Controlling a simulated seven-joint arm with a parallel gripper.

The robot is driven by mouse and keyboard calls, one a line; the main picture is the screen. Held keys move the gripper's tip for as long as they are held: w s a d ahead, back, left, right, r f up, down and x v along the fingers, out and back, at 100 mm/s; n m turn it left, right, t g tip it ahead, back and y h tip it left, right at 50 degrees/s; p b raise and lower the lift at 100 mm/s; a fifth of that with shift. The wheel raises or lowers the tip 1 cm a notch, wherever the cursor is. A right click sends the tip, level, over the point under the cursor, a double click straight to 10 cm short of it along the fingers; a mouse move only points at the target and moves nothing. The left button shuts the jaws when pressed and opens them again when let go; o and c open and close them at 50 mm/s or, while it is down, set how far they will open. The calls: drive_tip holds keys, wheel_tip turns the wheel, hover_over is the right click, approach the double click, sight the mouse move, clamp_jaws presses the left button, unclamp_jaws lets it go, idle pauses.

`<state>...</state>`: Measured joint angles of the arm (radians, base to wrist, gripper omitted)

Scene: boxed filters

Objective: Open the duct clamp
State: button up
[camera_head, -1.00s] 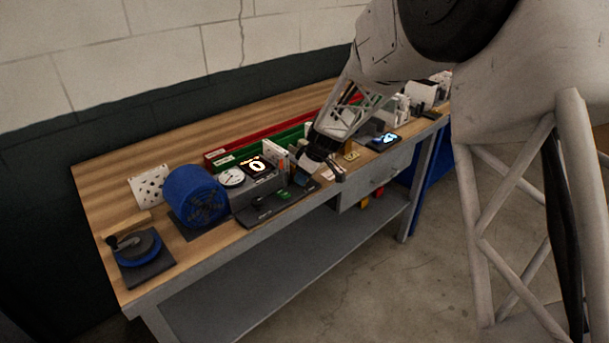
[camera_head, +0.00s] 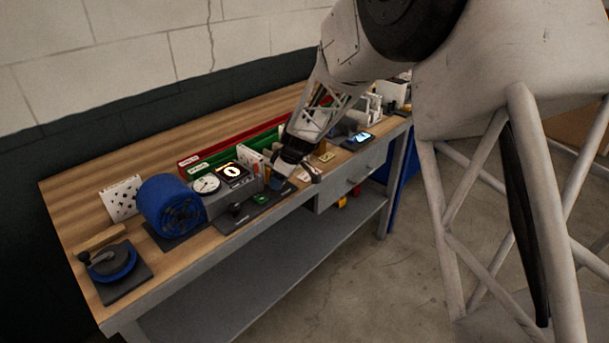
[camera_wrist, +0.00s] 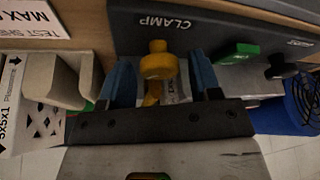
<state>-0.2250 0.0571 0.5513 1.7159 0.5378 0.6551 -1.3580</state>
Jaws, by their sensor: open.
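A dark plate labelled CLAMP (camera_wrist: 215,28) fills the upper part of the wrist view, its lettering upside down. A yellow knob (camera_wrist: 157,66) stands on it, with a yellow stem partly visible below. My gripper (camera_wrist: 161,72) is open, with one blue finger on each side of the knob. A gap shows on both sides, and I cannot tell how far down the fingers reach. In the head view my gripper (camera_head: 281,180) is at the right end of the plate (camera_head: 278,200) and hides the yellow knob there.
A green button (camera_wrist: 239,52) and a black knob (camera_wrist: 281,66) stand to the right on the plate. A white labelled box (camera_wrist: 12,95) and pale blocks (camera_wrist: 60,80) are close on the left. In the head view, a blue drum (camera_head: 170,205) and gauge (camera_head: 206,184) stand left of the gripper.

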drive_tip(key=shift+m, duration=0.4)
drive_tip(key=shift+m+t+h, duration=0.3)
drive_tip(key=shift+m+t, duration=0.4)
drive_tip(key=shift+m, duration=0.8)
drive_tip(key=shift+s+a+m+t+h, duration=0.1)
drive_tip(key=shift+m+t+h, duration=0.4)
drive_tip(key=shift+m, duration=1.2)
drive_tip(key=shift+m, duration=0.5)
drive_tip(key=shift+a+m+h, duration=0.1)
drive_tip(key=shift+m+h, duration=0.2)
drive_tip(key=shift+m, duration=0.1)
drive_tip(key=shift+s+r, duration=0.1)
drive_tip(key=shift+r, duration=0.2)
drive_tip(key=v, duration=0.8)
drive_tip(key=s+d+r, duration=0.3)
drive_tip(key=s+d, duration=0.1)
drive_tip(key=s, duration=0.2)
drive_tip(key=s+d+r+m, duration=0.1)
drive_tip(key=s+d+r, duration=0.2)
drive_tip(key=s+d, duration=0.2)
drive_tip(key=s+d+r+m+h, duration=0.1)
drive_tip(key=s+d+r, duration=0.2)
drive_tip(key=s+d, duration=0.2)
drive_tip(key=shift+s+r, duration=0.4)
drive_tip(key=shift+s, duration=1.4)
